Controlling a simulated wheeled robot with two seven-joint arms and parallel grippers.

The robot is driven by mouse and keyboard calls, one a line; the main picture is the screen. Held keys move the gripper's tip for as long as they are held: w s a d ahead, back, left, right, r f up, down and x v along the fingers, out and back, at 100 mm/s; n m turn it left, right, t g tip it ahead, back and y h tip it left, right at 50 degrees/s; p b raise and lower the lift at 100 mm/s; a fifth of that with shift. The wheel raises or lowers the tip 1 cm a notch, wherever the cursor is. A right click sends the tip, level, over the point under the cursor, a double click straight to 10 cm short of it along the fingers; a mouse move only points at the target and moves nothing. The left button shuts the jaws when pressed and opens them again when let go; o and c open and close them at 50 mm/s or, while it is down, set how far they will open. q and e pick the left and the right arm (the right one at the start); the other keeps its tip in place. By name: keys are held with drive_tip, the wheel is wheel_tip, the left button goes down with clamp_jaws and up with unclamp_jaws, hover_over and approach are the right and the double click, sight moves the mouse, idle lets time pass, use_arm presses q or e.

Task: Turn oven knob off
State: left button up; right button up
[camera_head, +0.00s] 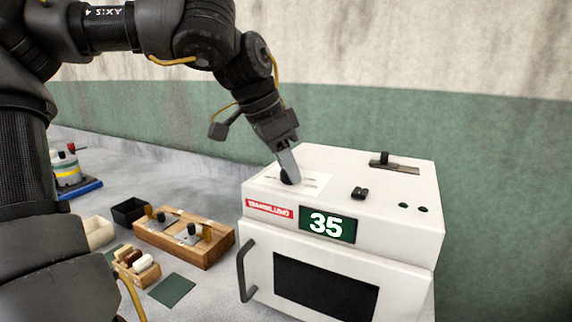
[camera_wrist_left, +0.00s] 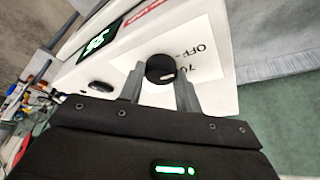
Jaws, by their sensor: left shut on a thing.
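The white oven (camera_head: 340,225) stands at the right in the head view, with a dark window, a door handle on its left side and a green display reading 35. The black round oven knob (camera_head: 288,178) sits on its top near the left. In the left wrist view the knob (camera_wrist_left: 160,69) is between my two fingers, over a white label with "OFF" and "70" printed. My left gripper (camera_head: 290,170) reaches down from above and is shut on the knob. My right gripper is not in view.
A black switch (camera_head: 359,193) and a slider lever (camera_head: 385,160) are also on the oven top. A wooden box with knobs (camera_head: 184,238), a small wooden tray (camera_head: 137,268) and a black bin (camera_head: 128,212) stand left of the oven. A wall is behind.

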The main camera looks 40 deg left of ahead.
use_arm(q)
drive_tip(key=o, duration=1)
drive_tip(key=shift+c, duration=0.2)
drive_tip(key=v, duration=1.1)
drive_tip(key=shift+p, duration=0.3)
